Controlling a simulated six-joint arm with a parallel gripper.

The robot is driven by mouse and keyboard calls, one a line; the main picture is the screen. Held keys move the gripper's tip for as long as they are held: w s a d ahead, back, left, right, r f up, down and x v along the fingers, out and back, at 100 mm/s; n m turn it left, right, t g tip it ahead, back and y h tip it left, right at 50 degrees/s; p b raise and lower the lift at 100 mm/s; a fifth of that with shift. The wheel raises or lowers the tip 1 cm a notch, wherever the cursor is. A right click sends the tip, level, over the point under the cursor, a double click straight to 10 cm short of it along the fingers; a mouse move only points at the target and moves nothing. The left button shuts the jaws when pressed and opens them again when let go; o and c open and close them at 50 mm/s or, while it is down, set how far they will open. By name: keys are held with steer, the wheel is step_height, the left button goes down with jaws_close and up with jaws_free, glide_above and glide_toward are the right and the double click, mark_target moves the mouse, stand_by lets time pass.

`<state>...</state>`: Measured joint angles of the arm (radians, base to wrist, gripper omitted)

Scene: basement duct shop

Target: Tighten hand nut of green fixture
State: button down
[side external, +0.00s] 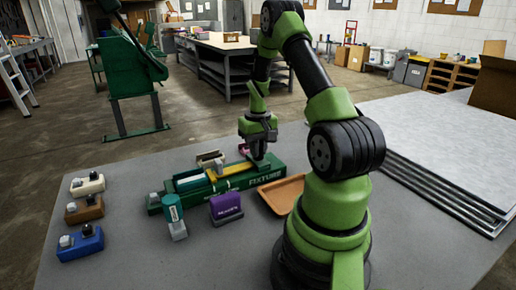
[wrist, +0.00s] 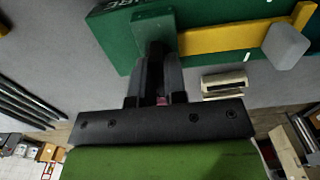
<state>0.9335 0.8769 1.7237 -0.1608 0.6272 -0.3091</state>
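The green fixture (side external: 240,182) lies lengthwise on the grey table, with "FIXTURE" on its front. A yellow bar (side external: 231,171) lies along its top, and a light grey block (wrist: 287,46) sits against the bar in the wrist view. My gripper (side external: 258,156) points down at the fixture's right end. In the wrist view my gripper's fingers (wrist: 158,62) reach a raised green end block (wrist: 153,24). A dark rounded part, perhaps the hand nut (wrist: 156,47), shows between the fingertips. A narrow gap shows between the fingers; whether they grip the part is unclear.
A purple block (side external: 226,207) and a teal-and-grey item (side external: 174,216) stand in front of the fixture. An orange tray (side external: 283,194) is to its right. White (side external: 87,185), brown (side external: 85,210) and blue (side external: 80,243) blocks line the left. Metal sheets (side external: 440,140) are stacked at right.

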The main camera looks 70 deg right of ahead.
steer(key=shift+m, duration=0.3)
steer(key=m, duration=0.3)
steer(key=shift+m, duration=0.3)
steer(key=m, duration=0.4)
steer(key=shift+m, duration=0.3)
steer(key=m, duration=0.4)
steer(key=shift+m, duration=2.5)
steer(key=c, duration=1.2)
jaws_free()
steer(key=shift+o, duration=0.2)
